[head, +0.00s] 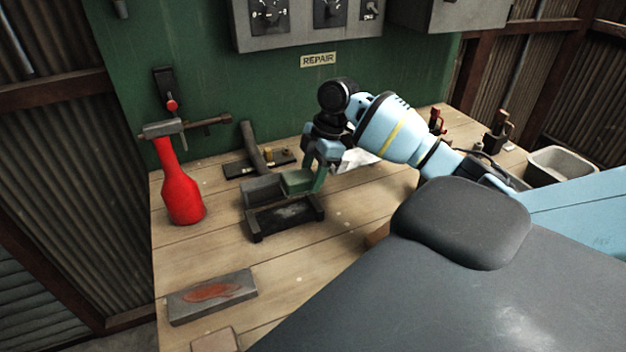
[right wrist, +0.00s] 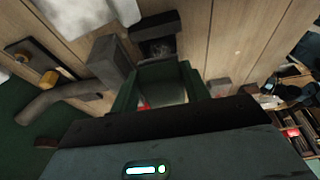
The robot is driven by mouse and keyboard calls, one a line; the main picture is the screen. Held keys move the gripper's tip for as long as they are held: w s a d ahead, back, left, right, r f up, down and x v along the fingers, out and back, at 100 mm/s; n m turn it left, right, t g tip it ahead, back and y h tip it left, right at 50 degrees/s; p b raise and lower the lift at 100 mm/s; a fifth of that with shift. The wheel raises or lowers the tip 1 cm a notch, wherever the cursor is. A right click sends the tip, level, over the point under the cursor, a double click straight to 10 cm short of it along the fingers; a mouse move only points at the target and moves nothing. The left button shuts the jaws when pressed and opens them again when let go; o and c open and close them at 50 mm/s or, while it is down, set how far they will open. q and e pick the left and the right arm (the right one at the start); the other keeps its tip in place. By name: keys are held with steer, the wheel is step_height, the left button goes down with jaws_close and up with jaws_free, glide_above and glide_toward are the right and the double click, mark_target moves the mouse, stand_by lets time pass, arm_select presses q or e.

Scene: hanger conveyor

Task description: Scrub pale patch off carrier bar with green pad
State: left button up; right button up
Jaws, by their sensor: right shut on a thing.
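My right gripper (head: 308,178) is shut on the green pad (head: 296,182); the pad also shows between the fingers in the right wrist view (right wrist: 162,84). The grey carrier bar (head: 261,191) lies across a dark stand (head: 286,218) on the bench. In the right wrist view the bar (right wrist: 112,62) shows on the left of the pad, with a short grey piece on the right. The pad sits at the bar's top; I cannot tell whether it presses on it. No pale patch shows; the pad and gripper hide part of the bar. My left gripper is not in view.
A red bottle-shaped thing (head: 181,190) stands at the left. A curved dark piece (head: 252,147) lies behind the bar. A grey block with a rusty patch (head: 212,293) lies in front. A metal tub (head: 562,163) is at the right. The left bench middle is clear.

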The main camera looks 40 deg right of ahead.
mark_target(307, 173)
steer(key=shift+r, duration=0.2)
steer(key=shift+r, duration=1.45)
steer(key=shift+a+f, duration=0.1)
steer(key=shift+a, duration=0.1)
